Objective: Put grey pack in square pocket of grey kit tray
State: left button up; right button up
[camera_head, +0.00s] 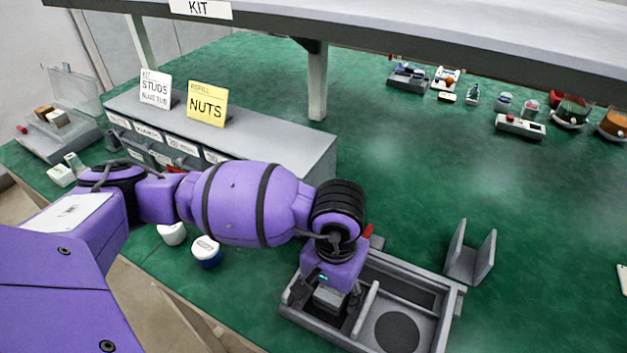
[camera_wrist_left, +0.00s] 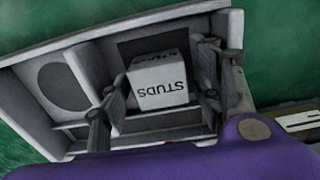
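The grey pack (camera_wrist_left: 160,84), a light grey box marked STUDS, sits inside a compartment of the grey kit tray (camera_wrist_left: 120,28), in the left wrist view. That compartment looks like the square pocket. My left gripper (camera_wrist_left: 158,74) is open around the pack, with a finger on each side and small gaps visible. In the head view my left gripper (camera_head: 329,303) points down into the left part of the grey kit tray (camera_head: 368,312), and mostly hides what is under it. My right gripper is not in view.
The tray also has a round pocket (camera_head: 397,333) and a long one behind. A grey upright holder (camera_head: 472,255) stands behind the tray at right. A grey bin block (camera_head: 270,140) with STUDS and NUTS signs stands at left. Two white-lidded jars (camera_head: 206,250) stand near the front edge.

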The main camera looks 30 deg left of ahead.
pick_arm(q)
jog(key=shift+w+r, duration=0.1)
jog(key=shift+r, duration=0.05)
jog(key=shift+w+r, duration=0.1)
jog(key=shift+r, duration=0.4)
notch_tip(320, 180, up, 11)
jog(key=shift+r, duration=0.15)
